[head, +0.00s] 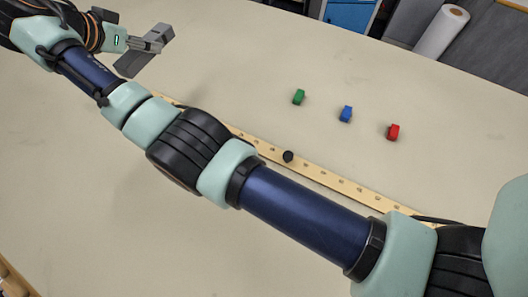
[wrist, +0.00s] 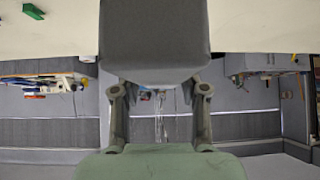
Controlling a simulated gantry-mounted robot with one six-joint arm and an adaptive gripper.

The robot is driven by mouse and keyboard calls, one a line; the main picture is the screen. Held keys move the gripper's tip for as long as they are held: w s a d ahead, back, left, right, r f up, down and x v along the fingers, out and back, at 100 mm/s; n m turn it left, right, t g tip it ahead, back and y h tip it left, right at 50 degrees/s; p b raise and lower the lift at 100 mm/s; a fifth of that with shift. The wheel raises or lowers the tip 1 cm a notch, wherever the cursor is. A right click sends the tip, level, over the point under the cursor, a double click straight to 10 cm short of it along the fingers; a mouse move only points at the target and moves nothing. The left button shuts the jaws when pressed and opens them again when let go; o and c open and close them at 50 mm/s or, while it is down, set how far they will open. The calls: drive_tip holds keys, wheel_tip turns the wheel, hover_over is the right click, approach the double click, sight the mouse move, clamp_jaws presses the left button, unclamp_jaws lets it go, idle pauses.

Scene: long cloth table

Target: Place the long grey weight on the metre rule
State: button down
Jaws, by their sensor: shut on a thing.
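The long grey weight (head: 132,64) is a dark grey block held in my gripper (head: 141,44) at the upper left of the head view. In the wrist view the grey weight (wrist: 155,42) fills the top middle, between the two fingers of my gripper (wrist: 159,88). The gripper is shut on it. The metre rule (head: 340,184) is a pale yellow strip with marks, running diagonally across the table from upper left to lower right. My arm hides part of it. A small black round piece (head: 288,156) is at the rule's middle. The held weight appears apart from the rule, beyond its left end.
Small green (head: 299,97), blue (head: 345,114) and red (head: 393,132) blocks stand in a row on the table (head: 220,60) beyond the rule. A paper roll (head: 441,32) and a blue cabinet (head: 348,14) are at the far side.

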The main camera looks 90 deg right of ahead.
drive_tip(key=shift+w+a+r+m+g, duration=0.3)
drive_tip(key=shift+w+r+m, duration=0.1)
drive_tip(key=shift+r, duration=0.2)
drive_tip(key=shift+f, duration=0.15)
wheel_tip(320, 180, down, 20)
drive_tip(key=b, duration=0.5)
drive_tip(key=shift+d, duration=0.1)
drive_tip(key=c, duration=0.6)
unclamp_jaws()
